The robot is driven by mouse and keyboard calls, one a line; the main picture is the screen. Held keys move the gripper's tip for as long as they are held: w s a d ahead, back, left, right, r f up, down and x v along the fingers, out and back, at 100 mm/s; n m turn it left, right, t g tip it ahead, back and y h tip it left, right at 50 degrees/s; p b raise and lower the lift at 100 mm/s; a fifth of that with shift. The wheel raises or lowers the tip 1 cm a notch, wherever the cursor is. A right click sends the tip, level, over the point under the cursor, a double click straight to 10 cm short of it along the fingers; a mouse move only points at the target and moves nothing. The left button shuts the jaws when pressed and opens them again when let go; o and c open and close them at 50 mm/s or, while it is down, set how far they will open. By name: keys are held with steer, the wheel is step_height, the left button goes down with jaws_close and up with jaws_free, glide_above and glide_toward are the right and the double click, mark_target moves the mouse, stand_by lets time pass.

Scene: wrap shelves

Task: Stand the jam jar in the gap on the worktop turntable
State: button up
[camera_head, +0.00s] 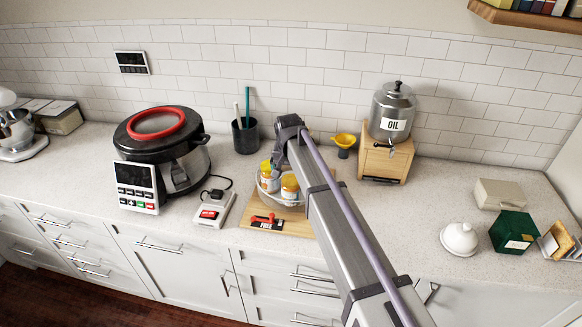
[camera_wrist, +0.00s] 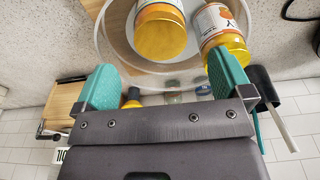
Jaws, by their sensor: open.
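The worktop turntable (camera_wrist: 106,48) is a round tray with a clear rim, and it also shows in the head view (camera_head: 301,203). Jars with yellow tops and white-and-orange labels stand in it: one (camera_wrist: 161,40) in the middle and another (camera_wrist: 227,48) at the right in the wrist view. I cannot tell which, if either, is the jam jar; the labels are cut off or turned. My gripper (camera_wrist: 165,76) is open, its teal fingers spread wide over the turntable, with no jar clearly held. The arm hides the gripper and the turntable's right side in the head view.
A dark utensil cup (camera_head: 245,137) stands behind left, an oil dispenser (camera_head: 392,110) on a wooden stand behind right. A yellow funnel (camera_head: 345,141) is nearby. A cooker (camera_head: 162,150) stands left.

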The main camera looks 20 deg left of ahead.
steer(key=r, duration=0.1)
steer(key=r+p, duration=0.1)
steer(key=r, duration=0.1)
steer(key=shift+s+r, duration=0.25)
steer(key=shift+f, duration=0.2)
steer(key=shift+d, duration=0.1)
steer(key=s+d, duration=0.4)
steer(key=d, duration=1.3)
steer(key=s+d+m+g, duration=0.1)
steer(key=s+d, duration=0.9)
steer(key=d, duration=0.3)
steer(key=s+d+m+g, duration=0.1)
steer(key=s+d, duration=0.9)
steer(key=d, duration=0.3)
step_height(320, 180, down, 9)
steer(key=b, duration=0.8)
steer(key=shift+d+b, duration=0.2)
steer(key=shift+b, duration=0.2)
steer(key=shift+f, duration=0.1)
steer(key=shift+c, duration=0.3)
